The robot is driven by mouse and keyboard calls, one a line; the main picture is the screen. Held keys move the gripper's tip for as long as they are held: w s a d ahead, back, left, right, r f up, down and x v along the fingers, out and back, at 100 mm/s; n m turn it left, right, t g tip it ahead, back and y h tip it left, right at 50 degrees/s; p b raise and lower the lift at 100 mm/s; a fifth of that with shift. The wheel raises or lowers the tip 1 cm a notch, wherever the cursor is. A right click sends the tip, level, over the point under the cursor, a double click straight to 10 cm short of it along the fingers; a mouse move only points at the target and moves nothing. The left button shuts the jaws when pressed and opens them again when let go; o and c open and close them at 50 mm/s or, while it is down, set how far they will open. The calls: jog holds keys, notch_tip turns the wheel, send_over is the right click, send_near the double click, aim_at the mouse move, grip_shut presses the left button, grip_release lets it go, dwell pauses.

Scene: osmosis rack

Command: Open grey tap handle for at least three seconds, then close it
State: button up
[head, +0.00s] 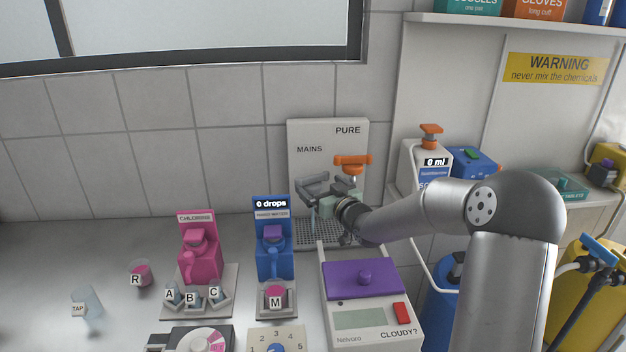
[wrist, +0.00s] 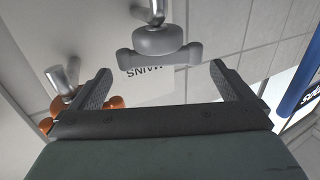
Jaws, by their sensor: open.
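The grey tap handle (wrist: 158,42) is a two-lobed bar on a metal stem in the wrist view, beside the upside-down MAINS label. My gripper (wrist: 162,72) is open and empty, with one finger on each side of the view. The handle shows beyond the fingertips, roughly centred between them; I see no clear contact. In the head view my gripper (head: 312,192) is in front of the white panel (head: 301,131) marked MAINS and PURE. There the grey handle is hard to tell apart from my fingers.
An orange tap handle (head: 352,162) is close on the right under PURE; it also shows in the wrist view (wrist: 75,106). A drain grille (head: 312,233) lies below.

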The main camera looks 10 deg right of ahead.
aim_at(314, 180)
jog(key=p+x, duration=0.1)
jog(key=x, duration=0.4)
jog(key=shift+w+a, duration=0.1)
jog(key=shift+w, duration=0.2)
jog(key=c, duration=0.7)
